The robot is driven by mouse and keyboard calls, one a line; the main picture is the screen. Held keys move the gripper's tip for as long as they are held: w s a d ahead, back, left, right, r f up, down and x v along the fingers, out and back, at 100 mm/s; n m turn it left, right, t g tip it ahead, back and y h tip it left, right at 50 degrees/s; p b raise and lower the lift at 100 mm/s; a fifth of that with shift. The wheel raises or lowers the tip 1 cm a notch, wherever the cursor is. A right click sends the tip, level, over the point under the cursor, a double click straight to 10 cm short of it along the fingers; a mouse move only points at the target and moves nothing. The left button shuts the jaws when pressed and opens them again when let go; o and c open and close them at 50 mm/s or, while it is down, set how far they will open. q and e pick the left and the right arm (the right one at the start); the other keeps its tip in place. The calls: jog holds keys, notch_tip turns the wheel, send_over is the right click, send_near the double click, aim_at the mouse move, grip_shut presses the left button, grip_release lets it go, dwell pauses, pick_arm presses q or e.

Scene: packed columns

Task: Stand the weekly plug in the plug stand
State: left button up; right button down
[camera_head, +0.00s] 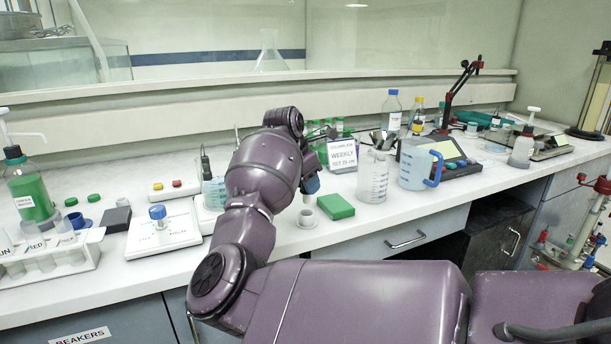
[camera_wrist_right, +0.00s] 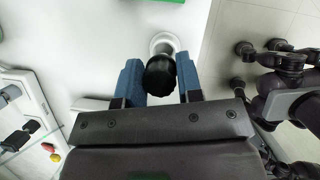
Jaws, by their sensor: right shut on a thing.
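My right gripper (camera_head: 311,184) points down over the front of the bench, its blue fingertips partly hidden by my purple arm. In the right wrist view the gripper (camera_wrist_right: 160,80) is shut on a dark, round-topped plug (camera_wrist_right: 160,78), with one blue finger on each side. A small white ring-shaped plug stand (camera_head: 306,217) stands on the bench just below the gripper. It also shows in the right wrist view (camera_wrist_right: 164,39), just beyond the plug. I cannot tell whether the plug's lower end touches or enters the stand. My left gripper is not in view.
A green block (camera_head: 336,206) lies right of the stand. A "WEEKLY" sign (camera_head: 342,154), a clear beaker (camera_head: 373,175) and a blue-handled jug (camera_head: 415,168) stand behind and to the right. A white plate with a blue-topped piece (camera_head: 157,212) is left. The bench's front edge is close.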

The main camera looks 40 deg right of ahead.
aim_at(304, 195)
jog(key=shift+f, duration=0.9)
jog(key=shift+r, duration=0.1)
dwell(1.3)
jog(key=shift+f+b, duration=0.35)
jog(key=shift+f, duration=1.75)
jog(key=c, duration=0.7)
grip_release()
